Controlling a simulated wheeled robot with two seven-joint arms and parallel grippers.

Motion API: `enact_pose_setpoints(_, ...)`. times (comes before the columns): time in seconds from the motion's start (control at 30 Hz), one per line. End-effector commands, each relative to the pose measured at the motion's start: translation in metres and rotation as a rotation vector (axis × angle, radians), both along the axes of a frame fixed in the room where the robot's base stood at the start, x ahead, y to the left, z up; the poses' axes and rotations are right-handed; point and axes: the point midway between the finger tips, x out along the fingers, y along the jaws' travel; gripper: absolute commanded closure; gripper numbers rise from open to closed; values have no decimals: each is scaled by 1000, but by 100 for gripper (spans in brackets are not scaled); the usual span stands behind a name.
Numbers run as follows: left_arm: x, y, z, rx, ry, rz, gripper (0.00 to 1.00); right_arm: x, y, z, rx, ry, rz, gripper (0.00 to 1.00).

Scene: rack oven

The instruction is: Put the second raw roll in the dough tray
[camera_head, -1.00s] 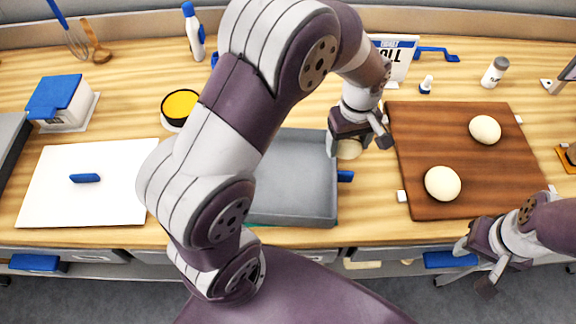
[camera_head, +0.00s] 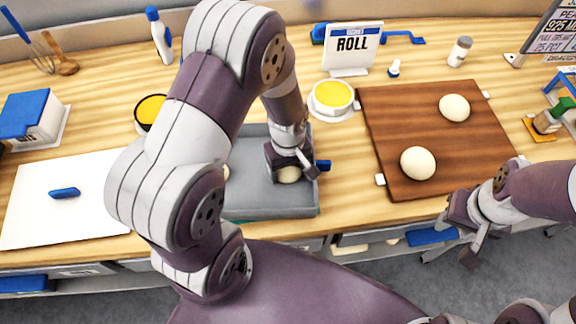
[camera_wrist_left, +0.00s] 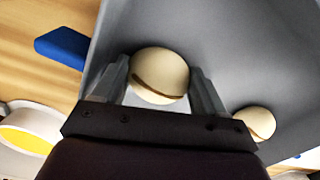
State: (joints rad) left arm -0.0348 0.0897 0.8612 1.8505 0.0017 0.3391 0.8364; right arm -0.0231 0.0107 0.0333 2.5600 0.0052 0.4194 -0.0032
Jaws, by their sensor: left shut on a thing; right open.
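My left gripper (camera_head: 290,172) is shut on a pale raw roll (camera_head: 289,175), at the right part of the grey dough tray (camera_head: 262,203). In the left wrist view the held roll (camera_wrist_left: 160,75) sits between the two fingers, over the tray floor (camera_wrist_left: 235,45); I cannot tell if it touches the floor. Another roll (camera_wrist_left: 256,122) lies in the tray and is mostly hidden by my arm in the head view. Two more rolls (camera_head: 454,107) (camera_head: 418,163) lie on the brown board (camera_head: 400,120). My right gripper (camera_head: 464,232) is open and empty at the table's front edge.
A bowl with yellow contents (camera_head: 332,97) and a ROLL sign (camera_head: 350,48) stand behind the tray. A white sheet (camera_head: 70,215) with a blue object (camera_head: 64,193) lies at left. The tray's blue handle (camera_head: 322,166) sticks out at right.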

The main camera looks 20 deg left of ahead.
Motion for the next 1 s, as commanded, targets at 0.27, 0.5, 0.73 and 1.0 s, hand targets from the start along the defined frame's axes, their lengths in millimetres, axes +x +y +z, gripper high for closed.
enact_pose_setpoints(0.27, 0, 0, 0, 0, 0, 0, 18, 0, 0, 0, 0, 0, 0, 57)
enact_pose_setpoints(0.5, 2, 0, 28, 0, -6, 0, 18, 0, 0, 3, 0, 0, 0, 57)
enact_pose_setpoints(0.73, 1, 0, 89, 0, -6, 0, 18, 0, 0, 4, 0, 0, 0, 57)
enact_pose_setpoints(1.0, -4, 0, 124, 0, -10, -72, 18, 0, 0, 4, 0, 0, 0, 57)
